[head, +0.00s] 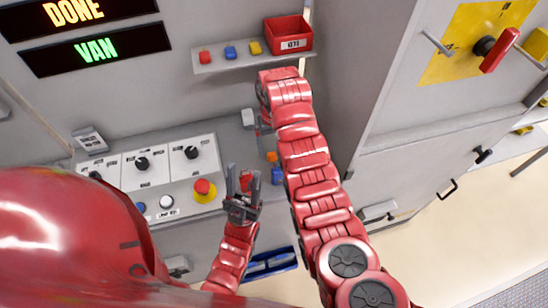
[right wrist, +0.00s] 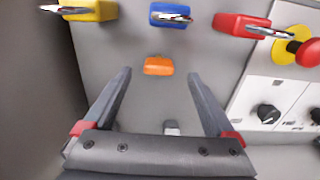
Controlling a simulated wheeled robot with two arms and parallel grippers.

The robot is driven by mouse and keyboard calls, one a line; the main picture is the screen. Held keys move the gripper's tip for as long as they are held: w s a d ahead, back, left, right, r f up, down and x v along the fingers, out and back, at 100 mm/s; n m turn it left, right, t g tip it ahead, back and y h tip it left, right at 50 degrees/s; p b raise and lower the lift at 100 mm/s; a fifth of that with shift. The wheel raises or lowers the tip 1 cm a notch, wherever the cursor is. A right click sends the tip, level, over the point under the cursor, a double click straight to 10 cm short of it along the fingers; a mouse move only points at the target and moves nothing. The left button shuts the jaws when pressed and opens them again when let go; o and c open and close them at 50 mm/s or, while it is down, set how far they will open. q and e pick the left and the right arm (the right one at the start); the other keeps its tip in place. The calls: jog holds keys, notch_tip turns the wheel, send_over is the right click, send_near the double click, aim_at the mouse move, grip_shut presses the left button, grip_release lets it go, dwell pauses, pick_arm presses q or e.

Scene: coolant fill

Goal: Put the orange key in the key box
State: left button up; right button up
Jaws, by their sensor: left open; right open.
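The orange key (right wrist: 158,66) lies on the grey console, between and just beyond the fingertips of my right gripper (right wrist: 160,73) in the right wrist view. The right gripper is open and empty. In the head view the orange key (head: 271,157) shows just left of my right arm, whose forearm hides part of the console. My left gripper (head: 243,172) is open and empty, pointing up over the console. A red open box (head: 288,36) with a white label stands at the right end of the shelf. I cannot tell from its label whether it is the key box.
Red, blue and yellow pieces sit on the shelf (head: 225,64). A red button (head: 203,188) and knobs are left. A cabinet wall (head: 372,60) stands right.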

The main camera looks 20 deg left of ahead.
aim_at(274, 153)
jog(key=shift+w+f+p, duration=0.1)
jog(key=shift+f+p, duration=1.45)
jog(key=shift+f, duration=0.8)
jog(key=shift+w+f, duration=0.1)
jog(key=shift+f, duration=0.4)
jog(key=c, duration=1.4)
